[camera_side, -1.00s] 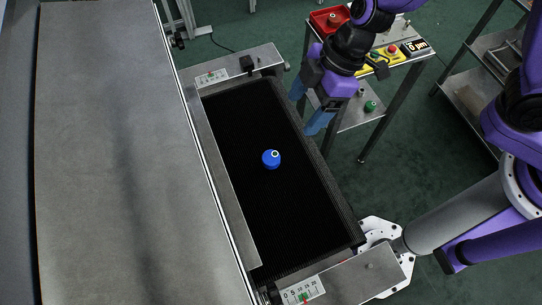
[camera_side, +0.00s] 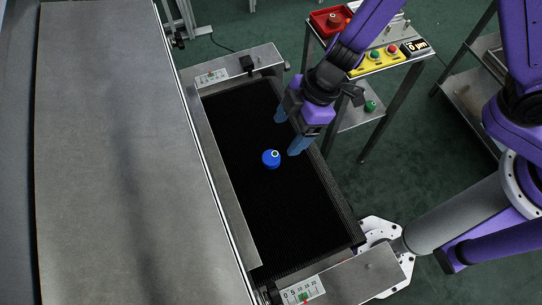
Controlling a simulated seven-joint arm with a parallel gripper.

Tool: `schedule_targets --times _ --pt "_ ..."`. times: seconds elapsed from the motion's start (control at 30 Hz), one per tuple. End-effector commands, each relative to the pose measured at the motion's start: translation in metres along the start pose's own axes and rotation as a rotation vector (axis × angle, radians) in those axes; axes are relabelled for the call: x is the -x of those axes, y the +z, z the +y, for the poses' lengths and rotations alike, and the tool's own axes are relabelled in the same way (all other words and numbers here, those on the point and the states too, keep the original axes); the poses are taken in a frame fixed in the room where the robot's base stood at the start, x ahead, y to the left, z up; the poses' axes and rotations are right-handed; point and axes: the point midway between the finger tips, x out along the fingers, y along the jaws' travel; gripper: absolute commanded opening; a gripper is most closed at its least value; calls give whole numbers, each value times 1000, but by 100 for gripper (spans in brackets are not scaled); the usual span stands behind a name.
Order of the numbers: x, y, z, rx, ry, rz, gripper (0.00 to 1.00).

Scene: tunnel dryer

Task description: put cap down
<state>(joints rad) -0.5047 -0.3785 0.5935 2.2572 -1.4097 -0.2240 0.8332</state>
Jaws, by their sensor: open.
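A blue cap (camera_side: 271,159) with a small pale ring on its top sits on the black mesh belt (camera_side: 290,220), near the belt's middle. My gripper (camera_side: 287,134) is open, with two blue fingers spread apart. It is above and to the upper right of the cap in the picture, over the belt's right side. Nothing shows between the fingers, and they look apart from the cap.
A large grey metal cover (camera_side: 110,160) runs along the belt's left side. Metal end plates with scales close the belt at top and bottom. A cart with a red bin (camera_side: 328,22) and a yellow button panel (camera_side: 377,59) stands at the upper right. The belt around the cap is clear.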

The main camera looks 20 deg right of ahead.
Motion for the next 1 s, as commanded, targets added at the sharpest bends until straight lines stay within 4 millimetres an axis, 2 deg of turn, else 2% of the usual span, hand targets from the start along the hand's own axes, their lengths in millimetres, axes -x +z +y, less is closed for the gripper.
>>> schedule_targets --times 0.43,0.77,1.0 --pt "-41 0 0 -1 -1 -1 76" --pt "-56 0 0 0 0 -1 76" --pt "-85 2 1 -1 -1 -2 76"
